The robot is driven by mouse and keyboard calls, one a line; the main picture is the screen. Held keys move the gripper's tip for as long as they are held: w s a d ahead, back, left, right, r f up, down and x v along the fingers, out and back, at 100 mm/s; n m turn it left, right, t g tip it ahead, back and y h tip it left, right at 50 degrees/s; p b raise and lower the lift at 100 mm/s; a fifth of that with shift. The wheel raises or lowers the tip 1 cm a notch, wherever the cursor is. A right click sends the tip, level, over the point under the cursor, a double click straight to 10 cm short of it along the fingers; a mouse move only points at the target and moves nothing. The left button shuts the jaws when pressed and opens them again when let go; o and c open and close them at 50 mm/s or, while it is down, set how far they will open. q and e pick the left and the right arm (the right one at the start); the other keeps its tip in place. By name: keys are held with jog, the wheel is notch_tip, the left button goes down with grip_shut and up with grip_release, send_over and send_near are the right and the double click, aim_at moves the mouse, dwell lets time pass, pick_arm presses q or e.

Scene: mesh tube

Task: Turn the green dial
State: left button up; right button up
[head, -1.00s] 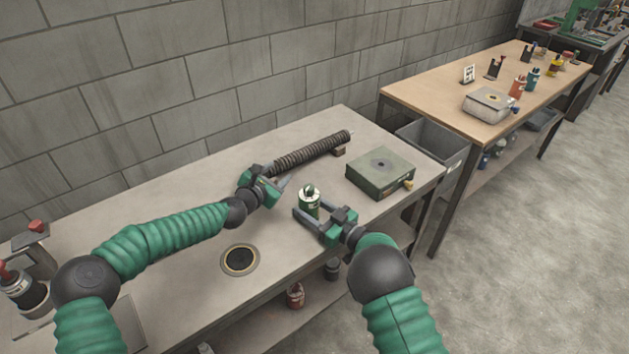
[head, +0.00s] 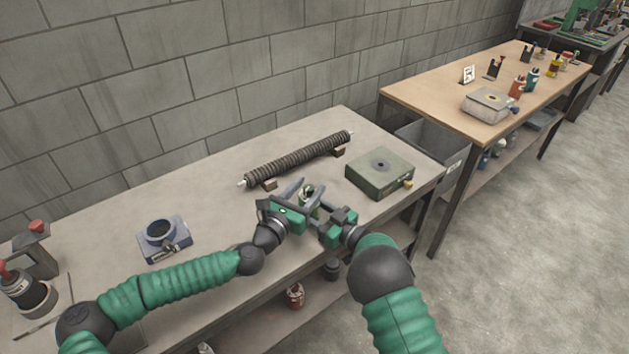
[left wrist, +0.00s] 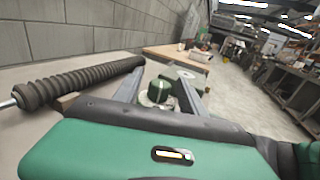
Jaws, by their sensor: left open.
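The green dial (head: 308,190) tops a small white-and-green canister standing on the grey workbench, left of a green box. In the left wrist view the dial (left wrist: 161,92) sits between my two fingers. My left gripper (head: 304,192) is open with its fingers on either side of the dial; I cannot tell whether they touch it. My right gripper (head: 315,205) is at the canister from the front right, fingers spread. The left gripper partly hides the canister and the right fingers.
A ribbed tube (head: 298,158) lies on supports behind the grippers. The green box (head: 380,173) stands to the right. A blue-grey ring fixture (head: 163,238) stands left. A wooden table (head: 440,100) is beyond a grey bin (head: 425,145).

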pick_arm(q)
jog(key=x, duration=0.3)
jog(key=shift+w+d, duration=0.2)
jog(key=shift+w, duration=0.05)
grip_shut()
